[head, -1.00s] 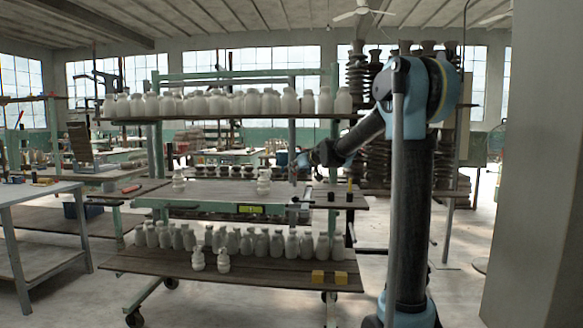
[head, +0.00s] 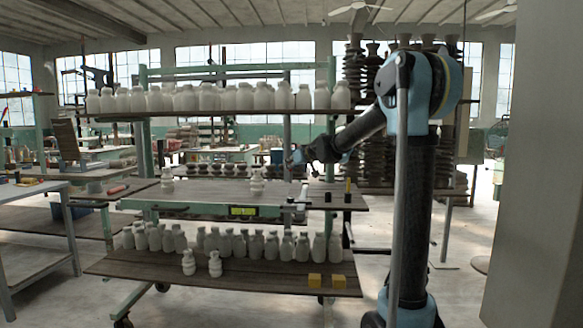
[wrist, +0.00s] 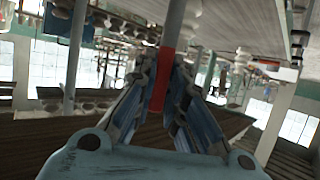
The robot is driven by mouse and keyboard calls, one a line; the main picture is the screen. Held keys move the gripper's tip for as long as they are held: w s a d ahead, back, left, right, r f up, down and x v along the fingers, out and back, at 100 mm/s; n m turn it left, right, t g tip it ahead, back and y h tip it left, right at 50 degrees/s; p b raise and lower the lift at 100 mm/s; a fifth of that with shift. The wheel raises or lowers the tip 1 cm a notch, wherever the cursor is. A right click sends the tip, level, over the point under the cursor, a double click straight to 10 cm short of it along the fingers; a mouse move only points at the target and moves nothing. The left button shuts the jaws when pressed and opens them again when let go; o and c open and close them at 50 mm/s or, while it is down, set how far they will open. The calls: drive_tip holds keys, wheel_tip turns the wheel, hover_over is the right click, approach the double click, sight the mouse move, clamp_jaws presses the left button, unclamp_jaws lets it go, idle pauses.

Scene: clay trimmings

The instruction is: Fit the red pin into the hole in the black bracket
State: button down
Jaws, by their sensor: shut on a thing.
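The red pin (wrist: 161,75) stands out as a red length between my fingers in the wrist view, in line with a grey rod above it. My gripper (wrist: 162,85) is shut on it. In the head view my gripper (head: 297,158) is above the right part of the cart's middle shelf, small and blurred, and the pin cannot be made out there. A small black block (head: 328,197) stands on that shelf, below and right of my gripper. I cannot tell whether it is the black bracket, and no hole is visible.
The green-framed cart carries rows of white bottles on its top shelf (head: 215,112) and bottom shelf (head: 200,272). A black and yellow upright piece (head: 347,186) stands at the middle shelf's right end. A grey table (head: 30,192) is at left. Yellow blocks (head: 314,280) lie low right.

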sight(291, 176)
drive_tip(key=shift+f, duration=2.8)
drive_tip(key=shift+f, duration=3)
drive_tip(key=c, duration=1.6)
unclamp_jaws()
drive_tip(key=shift+o, duration=0.2)
drive_tip(key=v, duration=1.2)
drive_tip(key=shift+d, duration=0.1)
